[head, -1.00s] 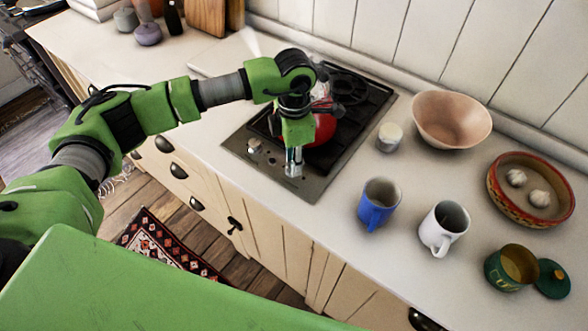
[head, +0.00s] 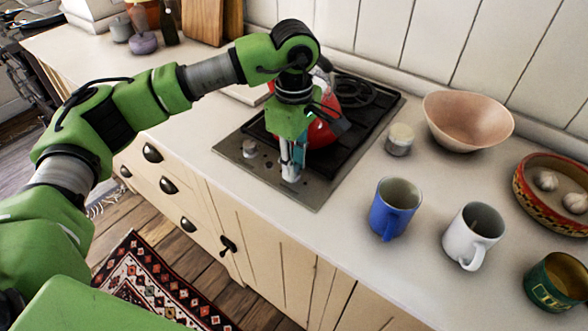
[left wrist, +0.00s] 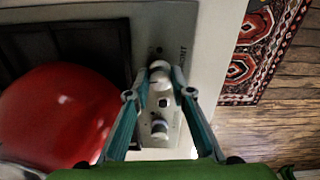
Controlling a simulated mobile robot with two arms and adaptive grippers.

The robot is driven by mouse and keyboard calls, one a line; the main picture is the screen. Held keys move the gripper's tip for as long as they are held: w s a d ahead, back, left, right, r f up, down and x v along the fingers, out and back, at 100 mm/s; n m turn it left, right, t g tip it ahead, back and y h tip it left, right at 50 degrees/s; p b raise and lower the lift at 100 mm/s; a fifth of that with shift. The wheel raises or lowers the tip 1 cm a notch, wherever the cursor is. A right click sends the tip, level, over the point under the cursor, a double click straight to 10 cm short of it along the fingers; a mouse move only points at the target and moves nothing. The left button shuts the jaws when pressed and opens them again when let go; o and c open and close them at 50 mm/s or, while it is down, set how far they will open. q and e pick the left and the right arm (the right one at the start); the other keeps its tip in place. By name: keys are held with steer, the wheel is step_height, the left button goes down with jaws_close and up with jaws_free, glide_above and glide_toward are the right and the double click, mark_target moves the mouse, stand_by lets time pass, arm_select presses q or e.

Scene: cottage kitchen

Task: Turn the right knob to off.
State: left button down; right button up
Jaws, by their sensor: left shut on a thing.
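The right knob (head: 290,172) is a pale knob on the front strip of the stove (head: 322,190). My left gripper (head: 291,168) points down over it and is shut on it, hiding part of it in the head view. In the left wrist view the right knob (left wrist: 159,74) sits between the two fingertips. The left knob (head: 248,148) stands apart from the gripper; it also shows in the left wrist view (left wrist: 160,128). My right gripper is not in view.
A red kettle (head: 321,132) stands on the stove close behind the gripper. A small lidded jar (head: 399,140), a blue mug (head: 395,208), a white mug (head: 472,236) and a pink bowl (head: 467,119) stand on the counter to the right.

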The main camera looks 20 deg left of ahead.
arm_select(q)
steer(key=shift+m+b, duration=0.35)
steer(key=shift+m, duration=0.15)
steer(key=c, duration=1.8)
jaws_free()
step_height(320, 180, up, 12)
steer(key=shift+r, duration=0.1)
